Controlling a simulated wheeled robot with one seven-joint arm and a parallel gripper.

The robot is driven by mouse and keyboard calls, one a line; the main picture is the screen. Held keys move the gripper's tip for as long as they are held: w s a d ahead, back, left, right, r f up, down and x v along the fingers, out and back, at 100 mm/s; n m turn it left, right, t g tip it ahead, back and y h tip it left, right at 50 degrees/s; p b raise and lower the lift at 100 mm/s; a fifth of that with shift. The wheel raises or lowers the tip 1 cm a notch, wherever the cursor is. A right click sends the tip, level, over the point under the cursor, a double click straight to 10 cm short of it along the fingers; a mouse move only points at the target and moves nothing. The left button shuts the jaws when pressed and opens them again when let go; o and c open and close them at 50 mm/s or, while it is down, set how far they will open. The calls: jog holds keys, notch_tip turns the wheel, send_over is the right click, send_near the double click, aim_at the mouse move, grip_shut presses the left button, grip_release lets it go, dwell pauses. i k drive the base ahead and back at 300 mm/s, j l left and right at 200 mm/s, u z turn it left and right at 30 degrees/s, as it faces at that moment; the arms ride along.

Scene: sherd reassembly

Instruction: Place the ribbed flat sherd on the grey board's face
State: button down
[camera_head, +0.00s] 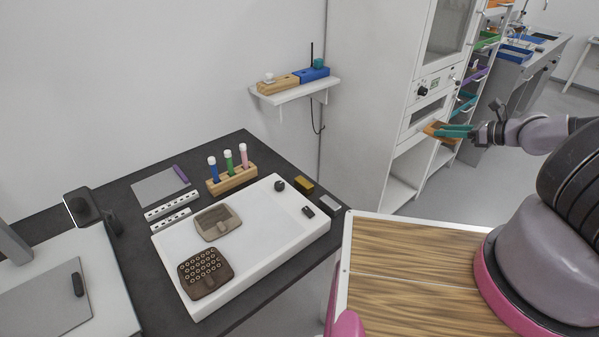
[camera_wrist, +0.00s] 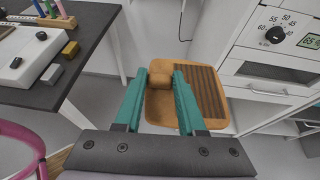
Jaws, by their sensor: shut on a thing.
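The ribbed flat sherd (camera_wrist: 207,98) is an orange-brown plate with dark parallel ribs on its right part and a knob. My gripper (camera_wrist: 160,84) has its teal fingers shut on that knob, with the plate extending beyond them. In the head view my gripper (camera_head: 456,131) holds the sherd (camera_head: 436,131) in the air before the white cabinet, far right of the dark table. A flat grey board (camera_head: 158,187) lies at the back of the dark table. Another grey panel (camera_head: 40,302) lies at the lower left; I cannot tell which is the task's board.
A white tray (camera_head: 262,262) on the dark table holds a tan sherd (camera_head: 218,222), a ring-patterned brown sherd (camera_head: 205,270) and small dark blocks. A rack (camera_head: 232,179) of coloured tubes stands behind. The cabinet (camera_head: 410,100) is close to the held sherd.

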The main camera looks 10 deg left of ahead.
aim_at(26, 313)
jog(key=k+j, duration=0.5)
jog(key=k, duration=0.15)
jog(key=k+j, duration=0.45)
jog(key=k, duration=0.2)
jog(key=k+j+u, duration=0.2)
jog(key=u, duration=0.15)
jog(key=k+j+u, duration=0.35)
jog(key=j+u, duration=0.3)
jog(key=i+u, duration=0.35)
jog(key=i+j, duration=0.05)
